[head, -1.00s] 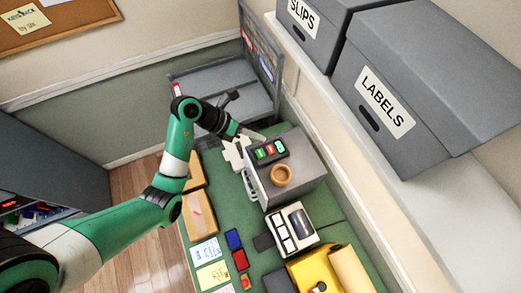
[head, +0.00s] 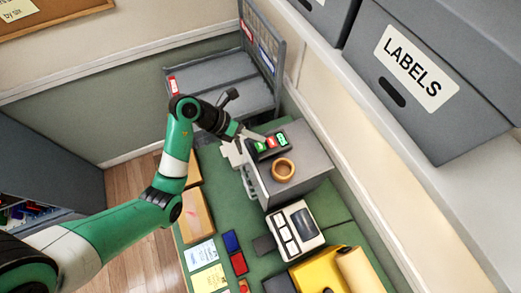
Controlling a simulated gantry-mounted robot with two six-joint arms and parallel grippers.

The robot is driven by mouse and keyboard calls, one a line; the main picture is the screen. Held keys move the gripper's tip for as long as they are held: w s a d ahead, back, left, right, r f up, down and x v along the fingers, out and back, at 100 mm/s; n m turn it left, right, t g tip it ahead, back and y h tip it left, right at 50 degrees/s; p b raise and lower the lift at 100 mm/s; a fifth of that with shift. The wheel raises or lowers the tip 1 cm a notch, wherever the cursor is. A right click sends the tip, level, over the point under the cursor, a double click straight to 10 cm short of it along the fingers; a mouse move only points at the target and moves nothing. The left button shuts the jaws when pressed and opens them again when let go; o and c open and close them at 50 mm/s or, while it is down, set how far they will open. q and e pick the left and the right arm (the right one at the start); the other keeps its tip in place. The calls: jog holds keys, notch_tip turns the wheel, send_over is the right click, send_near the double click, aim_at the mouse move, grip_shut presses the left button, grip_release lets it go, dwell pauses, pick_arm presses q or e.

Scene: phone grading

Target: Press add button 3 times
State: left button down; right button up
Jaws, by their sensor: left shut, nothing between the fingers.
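A dark panel (head: 271,147) with a row of three buttons, green, red and green, sits on a grey box (head: 297,178) on the green desk. The left green button (head: 260,147) is nearest my left gripper, the red button (head: 271,142) is in the middle, and the right green button (head: 281,138) is farthest. The button labels are too small to read. My left gripper (head: 257,136) is shut and empty, its tip at the panel's upper left edge in the head view. I cannot tell whether it touches a button. My right gripper is out of view.
A wooden ring or cup (head: 283,169) stands on the grey box close to the panel. A white device (head: 296,228) and a yellow case (head: 318,271) are nearer the front. A grey tray (head: 223,90) stands behind. A shelf with a LABELS box (head: 440,85) overhangs at right.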

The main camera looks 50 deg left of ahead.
aim_at(265, 146)
pick_arm(q)
notch_tip(265, 146, down, 3)
jog(key=shift+r+b, duration=0.2)
jog(key=shift+b, duration=0.15)
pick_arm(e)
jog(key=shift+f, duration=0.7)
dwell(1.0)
pick_arm(q)
jog(key=shift+f, duration=0.4)
jog(key=shift+f, duration=0.5)
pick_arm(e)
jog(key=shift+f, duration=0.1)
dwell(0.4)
pick_arm(q)
jog(key=shift+r, duration=0.15)
jog(key=shift+r+p, duration=0.8)
jog(key=shift+p, duration=0.3)
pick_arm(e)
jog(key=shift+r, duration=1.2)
